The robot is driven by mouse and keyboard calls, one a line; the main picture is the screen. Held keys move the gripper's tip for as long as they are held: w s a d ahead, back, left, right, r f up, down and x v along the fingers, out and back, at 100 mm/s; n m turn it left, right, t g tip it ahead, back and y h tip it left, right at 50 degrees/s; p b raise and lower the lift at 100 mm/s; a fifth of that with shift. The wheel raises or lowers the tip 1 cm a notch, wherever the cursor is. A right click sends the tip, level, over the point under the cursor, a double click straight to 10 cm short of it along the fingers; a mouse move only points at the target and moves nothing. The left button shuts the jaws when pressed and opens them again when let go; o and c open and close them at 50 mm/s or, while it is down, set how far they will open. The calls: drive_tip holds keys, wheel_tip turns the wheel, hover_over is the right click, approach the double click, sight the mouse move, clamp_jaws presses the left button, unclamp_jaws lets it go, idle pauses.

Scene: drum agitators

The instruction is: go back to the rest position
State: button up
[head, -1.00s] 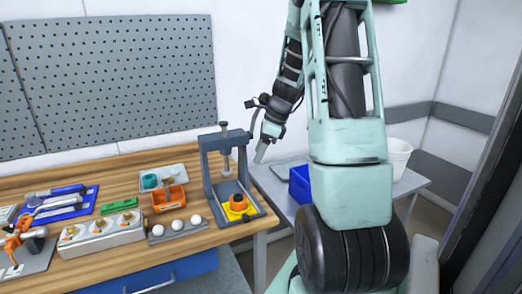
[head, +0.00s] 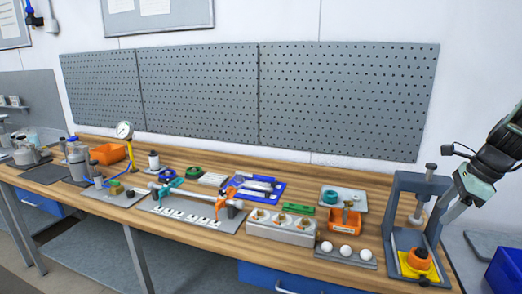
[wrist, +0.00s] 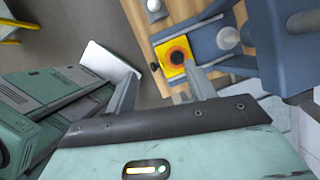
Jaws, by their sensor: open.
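My gripper (wrist: 160,90) is open and empty in the wrist view, its two fingers spread apart. In the head view, my gripper (head: 456,212) hangs at the right edge, beside the grey press frame (head: 400,200). An orange round part (head: 419,258) sits on a yellow plate (head: 428,273) at the base of the press. The same yellow plate (wrist: 165,60) shows in the wrist view, just beyond the fingers and apart from them as far as I can see.
The wooden bench (head: 205,245) runs along the wall under a grey pegboard (head: 345,95). Near the press are white balls (head: 345,251), an orange bin (head: 343,220) and a grey block (head: 280,228). A blue bin (head: 505,270) stands at the far right. Floor shows in front of the bench.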

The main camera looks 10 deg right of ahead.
drive_tip(key=s+a+n+g, duration=0.3)
drive_tip(key=a+n, duration=1.5)
drive_tip(key=a, duration=1.2)
drive_tip(key=s+a+f+n+h+b, duration=0.1)
drive_tip(key=s+a+n+h, duration=0.1)
drive_tip(key=s+a+n, duration=1)
drive_tip(key=s+n, duration=0.3)
drive_tip(key=n, duration=0.1)
drive_tip(key=shift+s+f+b, duration=0.3)
drive_tip(key=shift+s+f, duration=0.05)
drive_tip(key=shift+s, duration=0.05)
drive_tip(key=shift+a, duration=0.1)
